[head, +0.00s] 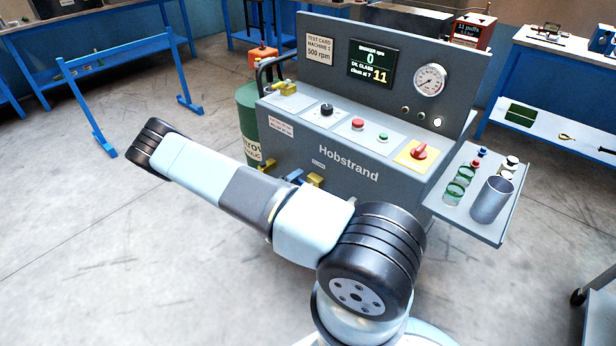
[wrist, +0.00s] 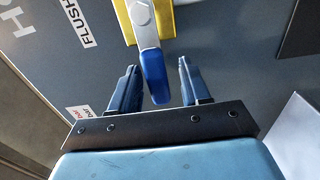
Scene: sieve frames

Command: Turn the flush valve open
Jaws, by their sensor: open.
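The flush valve shows in the wrist view as a yellow body (wrist: 184,18) with a grey lever arm ending in a blue grip (wrist: 154,78). My gripper (wrist: 158,66) is open, with one dark blue finger on each side of the blue grip. Gaps show on both sides, and I see no contact. The grip points down toward the palm in that view. In the head view a yellow fitting (head: 316,180) and a blue part (head: 295,176) show low on the machine front, partly behind my arm. My gripper cannot be made out there.
The grey Hobstrand machine (head: 345,178) stands ahead, its panel carrying buttons and a red knob (head: 419,151). A side tray (head: 475,222) with a metal cup (head: 491,200) juts out at right. A green drum (head: 247,118) stands at left. Open floor lies left.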

